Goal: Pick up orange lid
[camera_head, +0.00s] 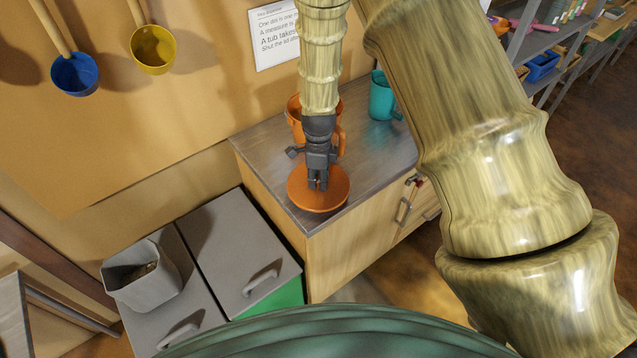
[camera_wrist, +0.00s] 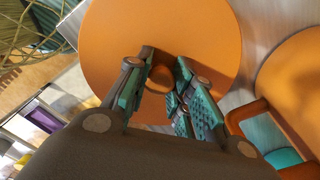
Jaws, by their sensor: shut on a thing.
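The orange lid (camera_head: 300,192) is a round flat disc at the near left corner of the grey-topped cabinet (camera_head: 255,150). It fills much of the wrist view (camera_wrist: 200,35), with a small round knob at its middle. My gripper (camera_head: 318,187) points down over the lid and is shut on its knob. In the wrist view the fingers (camera_wrist: 158,85) stand on either side of the knob and partly hide it. I cannot tell whether the lid rests on the top or is slightly above it.
An orange container (camera_head: 293,108) with a handle stands just behind my gripper, partly hidden. A teal mug (camera_head: 381,98) stands farther back. Blue (camera_head: 75,75) and yellow (camera_head: 153,50) scoops hang on the wall. A grey bin (camera_head: 143,278) stands on the lidded boxes at left.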

